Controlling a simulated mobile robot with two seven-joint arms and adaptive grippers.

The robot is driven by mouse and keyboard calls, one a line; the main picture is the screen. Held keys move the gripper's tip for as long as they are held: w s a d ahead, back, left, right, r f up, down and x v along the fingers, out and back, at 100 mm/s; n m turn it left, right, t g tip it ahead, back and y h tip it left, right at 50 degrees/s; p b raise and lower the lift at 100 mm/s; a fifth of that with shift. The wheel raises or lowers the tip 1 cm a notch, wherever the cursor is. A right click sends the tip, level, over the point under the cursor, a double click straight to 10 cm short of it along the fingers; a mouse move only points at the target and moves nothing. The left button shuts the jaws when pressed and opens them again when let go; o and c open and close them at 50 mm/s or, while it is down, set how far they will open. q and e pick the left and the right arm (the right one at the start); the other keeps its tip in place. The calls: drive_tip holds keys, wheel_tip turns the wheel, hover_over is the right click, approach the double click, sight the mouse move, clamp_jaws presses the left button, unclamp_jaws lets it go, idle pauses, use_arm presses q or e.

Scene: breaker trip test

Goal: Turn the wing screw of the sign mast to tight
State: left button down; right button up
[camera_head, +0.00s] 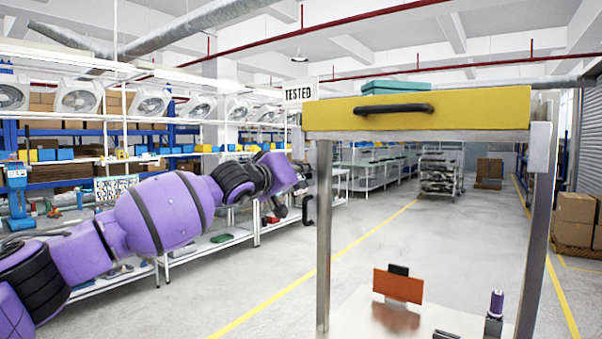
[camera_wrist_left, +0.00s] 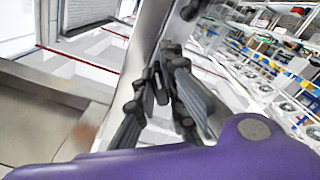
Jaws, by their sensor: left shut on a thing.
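The white sign reading TESTED (camera_head: 299,92) stands at the left end of the yellow drawer unit, in the head view. Its mast is hard to make out below the sign, beside the steel post (camera_head: 323,240). My left gripper (camera_head: 302,188) reaches in from the left and is at the left side of that post. In the left wrist view the dark fingers of the gripper (camera_wrist_left: 155,84) are closed together in front of a grey upright (camera_wrist_left: 146,45). They are shut on the wing screw, which is small and mostly hidden between the fingertips. My right gripper is not in view.
The yellow drawer (camera_head: 418,108) with a black handle has a teal case (camera_head: 396,86) on top. An orange plate (camera_head: 398,285) and a purple-topped item (camera_head: 496,303) stand on the lower shelf. Shelving with fans runs along the left. The floor beyond is open.

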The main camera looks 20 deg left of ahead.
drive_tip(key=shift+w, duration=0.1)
use_arm(q)
drive_tip(key=shift+m, duration=0.3)
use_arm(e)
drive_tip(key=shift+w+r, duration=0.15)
use_arm(q)
drive_tip(key=shift+m, duration=0.8)
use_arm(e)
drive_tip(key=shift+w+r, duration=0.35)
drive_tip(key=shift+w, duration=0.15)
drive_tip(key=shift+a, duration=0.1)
